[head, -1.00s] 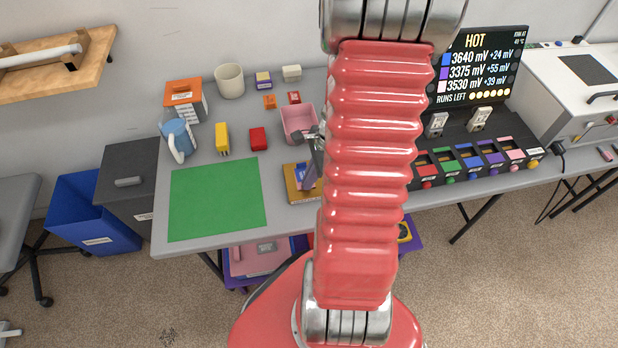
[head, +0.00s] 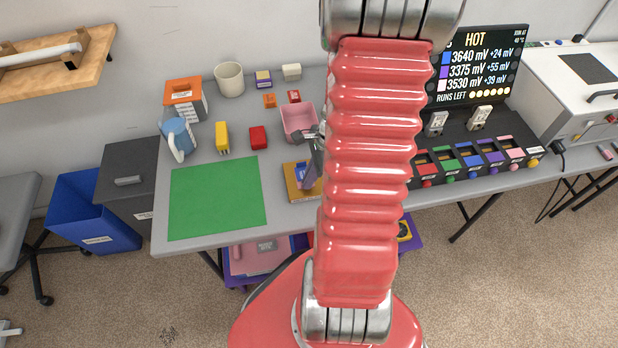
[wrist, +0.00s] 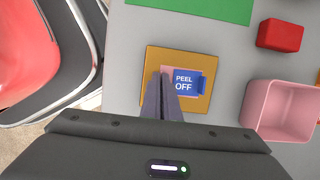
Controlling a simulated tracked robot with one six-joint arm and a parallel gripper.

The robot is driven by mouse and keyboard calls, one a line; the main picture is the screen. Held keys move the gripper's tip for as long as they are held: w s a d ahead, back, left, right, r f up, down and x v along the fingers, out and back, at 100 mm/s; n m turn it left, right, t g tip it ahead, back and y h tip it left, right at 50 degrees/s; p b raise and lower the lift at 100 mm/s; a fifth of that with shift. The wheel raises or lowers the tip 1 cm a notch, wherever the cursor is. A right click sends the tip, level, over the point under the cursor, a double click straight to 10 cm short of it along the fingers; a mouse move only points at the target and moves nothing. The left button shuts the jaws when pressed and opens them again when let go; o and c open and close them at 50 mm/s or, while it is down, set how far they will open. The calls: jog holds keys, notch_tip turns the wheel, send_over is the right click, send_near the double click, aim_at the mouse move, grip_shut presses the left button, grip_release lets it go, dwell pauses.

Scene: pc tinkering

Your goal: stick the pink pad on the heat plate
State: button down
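The pink pad (wrist: 165,69) lies flat in the wrist view, mostly covered by a blue film (wrist: 184,80) marked PEEL OFF, with a raised blue tab on its right side. It is over the copper-coloured plate (wrist: 150,62), which also shows in the head view (head: 295,194). My gripper (wrist: 160,76) has its two fingers close together at the pad's left edge, with a bit of pink at the tips; it looks shut on that edge. The fingers hide part of the pad and plate. I cannot tell whether the pad touches the plate.
A pink bin (wrist: 283,108) and a red block (wrist: 281,35) stand right of the plate in the wrist view. A green mat (head: 216,198) lies to the left in the head view. Yellow block (head: 222,138), mug (head: 230,80) and jug (head: 177,138) stand farther back.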

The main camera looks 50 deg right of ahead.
jog(key=c, duration=1.9)
grip_release()
jog(key=shift+c, duration=0.2)
jog(key=shift+r, duration=0.15)
jog(key=v, duration=1.3)
jog(key=shift+r, duration=0.2)
jog(key=shift+d, duration=0.15)
